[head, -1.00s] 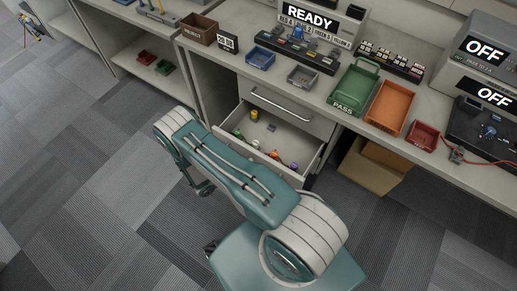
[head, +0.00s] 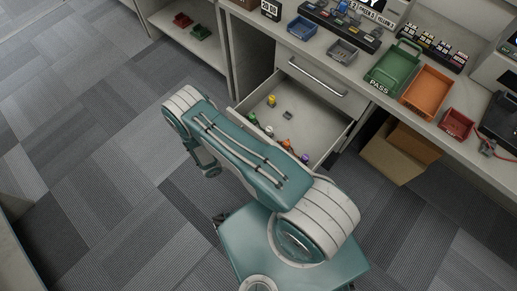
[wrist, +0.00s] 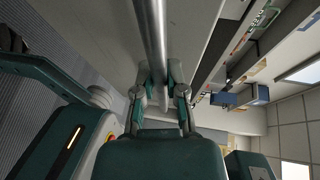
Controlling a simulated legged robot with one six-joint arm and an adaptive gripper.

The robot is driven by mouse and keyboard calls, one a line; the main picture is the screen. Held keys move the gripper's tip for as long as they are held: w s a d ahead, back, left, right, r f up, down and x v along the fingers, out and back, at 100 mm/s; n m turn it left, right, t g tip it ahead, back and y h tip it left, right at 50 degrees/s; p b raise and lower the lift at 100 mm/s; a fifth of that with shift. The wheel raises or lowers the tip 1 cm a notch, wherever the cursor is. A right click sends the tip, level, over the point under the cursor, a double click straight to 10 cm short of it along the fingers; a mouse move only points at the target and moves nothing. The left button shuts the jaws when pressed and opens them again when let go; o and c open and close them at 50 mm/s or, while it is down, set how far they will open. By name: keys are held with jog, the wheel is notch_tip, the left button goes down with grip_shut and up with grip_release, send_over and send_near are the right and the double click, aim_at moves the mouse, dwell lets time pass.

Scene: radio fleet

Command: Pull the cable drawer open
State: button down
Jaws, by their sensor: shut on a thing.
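The cable drawer (head: 317,112) is pulled well out from under the bench in the head view, with its inside showing. Several small coloured items lie in it, among them a yellow one (head: 271,100). My arm covers much of its front. In the wrist view, a round metal handle bar (wrist: 152,30) runs down between the fingers of my gripper (wrist: 159,85), which is shut on it. My gripper is hidden behind the arm in the head view.
Above the drawer is a closed drawer with a bar handle (head: 316,75). The bench top holds a green tray (head: 381,78), an orange tray (head: 427,92) and a red tray (head: 457,124). A cardboard box (head: 397,155) stands under the bench. The carpet (head: 90,130) at left is clear.

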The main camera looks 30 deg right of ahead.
jog(key=shift+s+f, duration=0.2)
jog(key=c, duration=0.7)
grip_release()
jog(key=shift+a, duration=0.15)
jog(key=shift+c, duration=0.2)
jog(key=shift+o, duration=0.3)
jog(key=shift+r, duration=0.1)
jog(key=shift+w+a, duration=0.1)
jog(key=a+r, duration=0.2)
jog(key=a, duration=0.9)
jog(key=shift+a, duration=0.4)
jog(key=shift+w+r, duration=0.1)
